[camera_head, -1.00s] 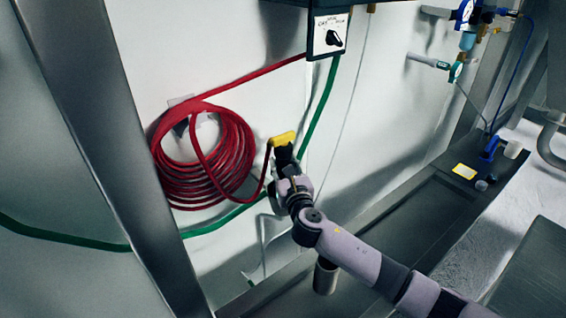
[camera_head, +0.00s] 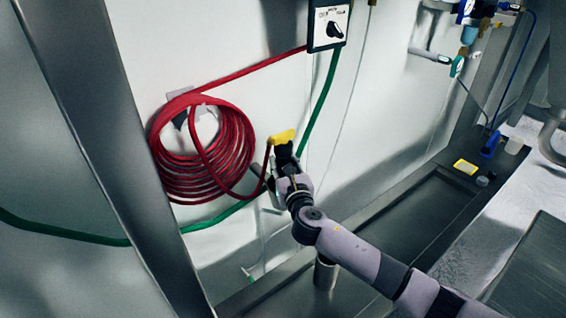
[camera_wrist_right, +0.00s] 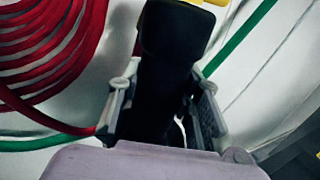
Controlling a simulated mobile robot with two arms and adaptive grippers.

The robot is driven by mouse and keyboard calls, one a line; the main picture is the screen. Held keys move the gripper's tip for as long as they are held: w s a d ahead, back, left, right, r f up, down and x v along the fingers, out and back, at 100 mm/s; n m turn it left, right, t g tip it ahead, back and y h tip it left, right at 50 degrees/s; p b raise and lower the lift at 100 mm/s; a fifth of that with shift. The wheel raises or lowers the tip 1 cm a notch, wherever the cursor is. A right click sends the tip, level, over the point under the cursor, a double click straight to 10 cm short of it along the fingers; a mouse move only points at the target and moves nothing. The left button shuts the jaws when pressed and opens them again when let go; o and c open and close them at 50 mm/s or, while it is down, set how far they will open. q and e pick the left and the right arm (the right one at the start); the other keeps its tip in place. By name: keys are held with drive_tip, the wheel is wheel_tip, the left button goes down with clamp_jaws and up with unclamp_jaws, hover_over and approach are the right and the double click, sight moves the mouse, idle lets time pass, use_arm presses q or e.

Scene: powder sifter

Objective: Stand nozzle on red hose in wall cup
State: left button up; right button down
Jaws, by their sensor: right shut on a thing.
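The red hose (camera_head: 232,150) hangs coiled on the wall, and its coil also shows in the right wrist view (camera_wrist_right: 60,50). Its end runs to a black nozzle (camera_head: 283,152) with a yellow top (camera_head: 284,137). My right gripper (camera_head: 287,172) is shut on the nozzle, close in front of the wall. In the right wrist view the black nozzle body (camera_wrist_right: 172,50) stands between the two fingers (camera_wrist_right: 160,110), yellow part at the top edge. I cannot identify the wall cup for certain; grey parts behind the gripper are partly hidden. My left gripper is out of view.
A green hose (camera_head: 318,110) runs down the wall behind the nozzle. A switch box (camera_head: 328,25) is above. A metal cylinder (camera_head: 325,275) stands low beneath my right arm. A dark trough (camera_head: 425,222) lies along the wall, with a yellow item (camera_head: 465,167) on its ledge.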

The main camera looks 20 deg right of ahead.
drive_tip(key=shift+f+b, duration=0.3)
drive_tip(key=shift+f, duration=0.05)
drive_tip(key=c, duration=1.2)
unclamp_jaws()
drive_tip(key=shift+o, duration=0.7)
drive_tip(key=shift+f, duration=0.2)
drive_tip(key=s, duration=1.2)
drive_tip(key=shift+a+r, duration=0.15)
drive_tip(key=shift+a, duration=0.1)
